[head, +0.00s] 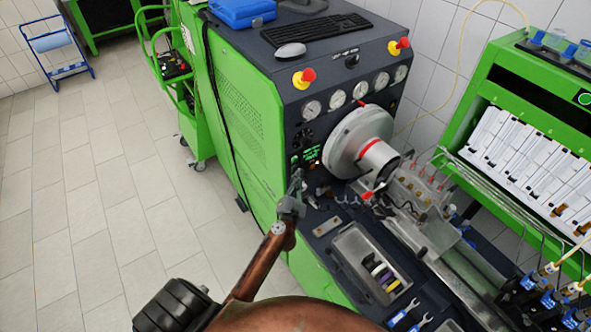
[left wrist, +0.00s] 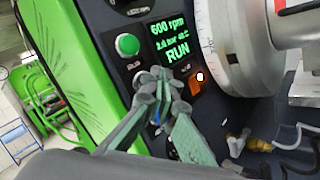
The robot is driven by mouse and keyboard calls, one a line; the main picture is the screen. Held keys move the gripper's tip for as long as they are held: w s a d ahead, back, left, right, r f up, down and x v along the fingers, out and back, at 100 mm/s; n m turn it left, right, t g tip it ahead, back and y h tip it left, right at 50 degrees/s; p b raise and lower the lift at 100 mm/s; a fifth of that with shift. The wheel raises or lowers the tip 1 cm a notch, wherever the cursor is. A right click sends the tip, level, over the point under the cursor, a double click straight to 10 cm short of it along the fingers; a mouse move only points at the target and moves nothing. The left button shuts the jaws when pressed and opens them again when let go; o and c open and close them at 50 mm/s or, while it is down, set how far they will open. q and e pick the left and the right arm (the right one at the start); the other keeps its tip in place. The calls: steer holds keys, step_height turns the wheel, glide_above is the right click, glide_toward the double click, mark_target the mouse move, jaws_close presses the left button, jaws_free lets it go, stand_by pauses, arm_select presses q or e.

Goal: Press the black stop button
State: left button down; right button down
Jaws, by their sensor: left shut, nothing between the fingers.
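My left gripper (head: 297,180) is shut and empty, its tips at the control panel on the front of the green and dark test bench. In the left wrist view the fingertips (left wrist: 157,78) are just below a round green button (left wrist: 128,44) and a black display (left wrist: 170,42). The display reads 600 rpm and RUN in green. I cannot make out the black stop button; the fingers cover the panel below the green button. I cannot tell whether the tips touch the panel. My right gripper is not in view.
An orange lit switch (left wrist: 195,82) is right of the fingertips. The large pale wheel (head: 352,140) stands out close to the right of the panel. Red knobs on yellow bases (head: 303,78) and gauges (head: 312,110) are above. A parts tray (head: 345,243) lies below right.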

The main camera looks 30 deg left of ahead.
arm_select(q)
steer(key=shift+w+a, duration=0.2)
steer(key=shift+a, duration=0.3)
stand_by(0.8)
steer(key=shift+d, duration=0.1)
steer(key=shift+s+d, duration=0.4)
steer(key=shift+d, duration=0.5)
steer(key=d, duration=0.1)
steer(key=s+d, duration=0.1)
steer(key=d, duration=0.1)
steer(key=s+d, duration=0.1)
steer(key=shift+d, duration=0.25)
stand_by(0.6)
